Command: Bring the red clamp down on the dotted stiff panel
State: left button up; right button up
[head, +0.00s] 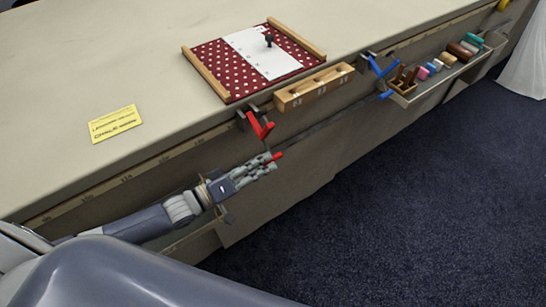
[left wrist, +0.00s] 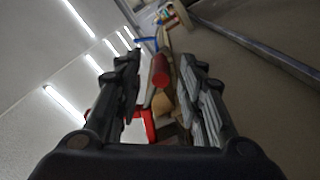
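The dotted stiff panel (head: 212,62), dark red with white dots, lies on the table between two wooden strips, with a white sheet and a black knob on it. The red clamp (head: 262,127) sits at the table's front edge, near the panel's front corner. Its red frame (left wrist: 149,124) also shows in the left wrist view. My left gripper (head: 272,163) is below the table edge, under the clamp. In the left wrist view a red cylindrical handle (left wrist: 161,72) lies between the open fingers, with gaps visible on both sides. My right gripper is not in view.
A wooden block with slots (head: 315,88) is at the table edge, right of the red clamp. A blue clamp (head: 379,69) and an edge tray (head: 450,76) with small items are farther right. A yellow card (head: 115,123) lies left on the otherwise clear cloth.

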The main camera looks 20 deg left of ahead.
aim_at(273, 159)
pick_arm(q)
jog(key=x, duration=0.3)
jog(key=shift+w+d, duration=0.25)
jog(key=shift+w, duration=0.05)
jog(key=shift+d, duration=0.1)
jog(key=shift+c, duration=0.3)
jog(key=c, duration=0.5)
grip_shut()
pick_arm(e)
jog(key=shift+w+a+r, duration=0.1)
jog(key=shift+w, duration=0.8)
